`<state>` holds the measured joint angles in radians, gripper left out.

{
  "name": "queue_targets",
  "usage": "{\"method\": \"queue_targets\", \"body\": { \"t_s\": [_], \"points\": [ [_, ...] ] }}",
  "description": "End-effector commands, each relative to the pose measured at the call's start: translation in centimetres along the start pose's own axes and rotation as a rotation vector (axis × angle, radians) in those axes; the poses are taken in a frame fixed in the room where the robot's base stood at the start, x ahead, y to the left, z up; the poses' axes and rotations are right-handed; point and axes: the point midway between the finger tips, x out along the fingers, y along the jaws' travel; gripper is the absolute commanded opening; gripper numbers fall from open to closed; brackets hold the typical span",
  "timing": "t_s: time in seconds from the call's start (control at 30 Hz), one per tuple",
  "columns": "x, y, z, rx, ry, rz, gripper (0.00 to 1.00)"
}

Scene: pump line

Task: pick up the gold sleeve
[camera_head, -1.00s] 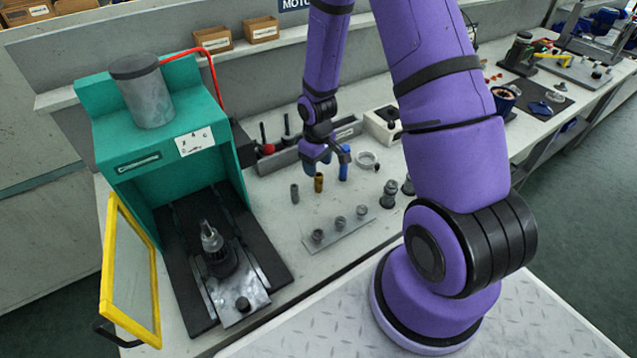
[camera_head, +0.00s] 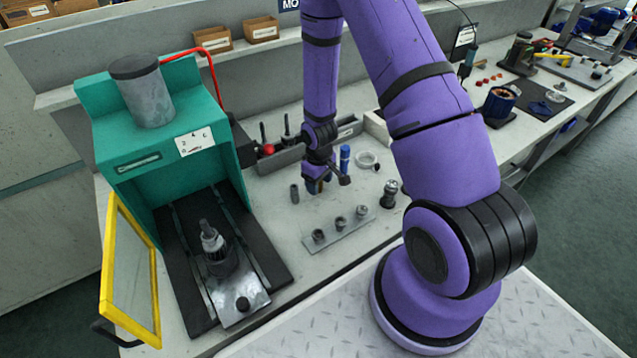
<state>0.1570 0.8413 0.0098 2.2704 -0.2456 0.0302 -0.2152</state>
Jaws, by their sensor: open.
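My gripper (camera_head: 320,186) has its fingers low over the bench, at the place where the gold sleeve stood in the earlier view. The gripper is open. The gold sleeve is hidden behind the fingers and wrist now, so I cannot tell whether it is between the fingers or touching them. The blue sleeve (camera_head: 344,156) stands upright just behind and right of the gripper.
A metal plate with several grey rings (camera_head: 345,232) lies in front of the gripper. The green press (camera_head: 170,165), with its yellow guard (camera_head: 155,290) open, is at the left. A pale ring (camera_head: 367,160) and a grey fitting (camera_head: 389,194) are to the right.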

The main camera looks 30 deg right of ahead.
Motion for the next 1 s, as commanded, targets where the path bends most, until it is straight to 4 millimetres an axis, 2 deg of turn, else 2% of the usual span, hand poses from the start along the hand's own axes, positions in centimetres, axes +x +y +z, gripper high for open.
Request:
{"method": "queue_targets", "body": {
  "t_s": [0.07,0.23,0.27,0.73,0.87,1.0],
  "points": [
    [0.0,0.0,0.0,0.000,0.000,0.000,0.55],
    [0.0,0.0,0.0,0.000,0.000,0.000,0.15],
    [0.0,0.0,0.0,0.000,0.000,0.000,0.13],
    [-0.7,0.0,0.0,0.000,0.000,0.000,0.14],
    [-1.9,0.0,-0.1,0.000,0.002,0.000,0.14],
    [-4.0,0.0,-0.1,0.000,0.004,0.001,0.14]
  ]
}}
